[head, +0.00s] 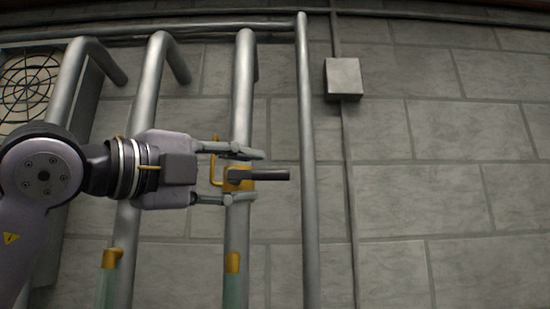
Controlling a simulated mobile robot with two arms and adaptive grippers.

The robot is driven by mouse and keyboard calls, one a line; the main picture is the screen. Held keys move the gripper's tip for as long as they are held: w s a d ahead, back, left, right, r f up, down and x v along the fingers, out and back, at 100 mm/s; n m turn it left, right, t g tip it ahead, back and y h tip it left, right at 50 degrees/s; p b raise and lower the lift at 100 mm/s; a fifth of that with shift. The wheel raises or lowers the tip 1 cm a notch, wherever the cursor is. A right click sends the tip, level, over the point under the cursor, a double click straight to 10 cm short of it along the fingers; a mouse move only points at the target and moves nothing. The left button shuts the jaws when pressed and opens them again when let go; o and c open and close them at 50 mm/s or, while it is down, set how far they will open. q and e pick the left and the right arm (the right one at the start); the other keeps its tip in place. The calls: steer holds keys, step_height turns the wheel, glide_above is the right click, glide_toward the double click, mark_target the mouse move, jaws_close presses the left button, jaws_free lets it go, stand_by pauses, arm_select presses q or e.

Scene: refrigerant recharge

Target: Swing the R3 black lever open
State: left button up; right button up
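The black lever (268,175) sticks out to the right, level, from a brass valve body (238,184) on the third vertical pipe from the left. No label is readable, so I cannot tell from the picture that it is R3. My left gripper (250,176) is open, with one finger above the lever and valve and the other below. The fingers appear apart from the lever; whether either touches the valve or pipe is unclear. A thin yellow handle or bracket (214,168) shows between the fingers, left of the pipe. My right gripper is not in view.
Vertical grey pipes stand left (150,95) and right (306,150) of the valve pipe (243,90). A grey box (343,78) is on the tiled wall. A round fan grille (28,85) is at far left. The wall area to the right is clear.

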mark_target(265, 173)
arm_select(q)
steer(key=x, duration=0.1)
steer(key=p+x, duration=0.1)
steer(key=x, duration=0.1)
steer(key=p+x, duration=0.1)
steer(key=x, duration=0.1)
steer(key=shift+s+a+r, duration=0.1)
steer(key=shift+r, duration=0.15)
steer(key=shift+w+d+p, duration=0.35)
steer(key=shift+w+p, duration=0.1)
steer(key=shift+p, duration=0.15)
steer(key=shift+w+d+f, duration=0.1)
steer(key=shift+w+d, duration=0.15)
steer(key=shift+d, duration=0.05)
steer(key=shift+s+a, duration=0.1)
steer(key=c, duration=0.3)
jaws_close()
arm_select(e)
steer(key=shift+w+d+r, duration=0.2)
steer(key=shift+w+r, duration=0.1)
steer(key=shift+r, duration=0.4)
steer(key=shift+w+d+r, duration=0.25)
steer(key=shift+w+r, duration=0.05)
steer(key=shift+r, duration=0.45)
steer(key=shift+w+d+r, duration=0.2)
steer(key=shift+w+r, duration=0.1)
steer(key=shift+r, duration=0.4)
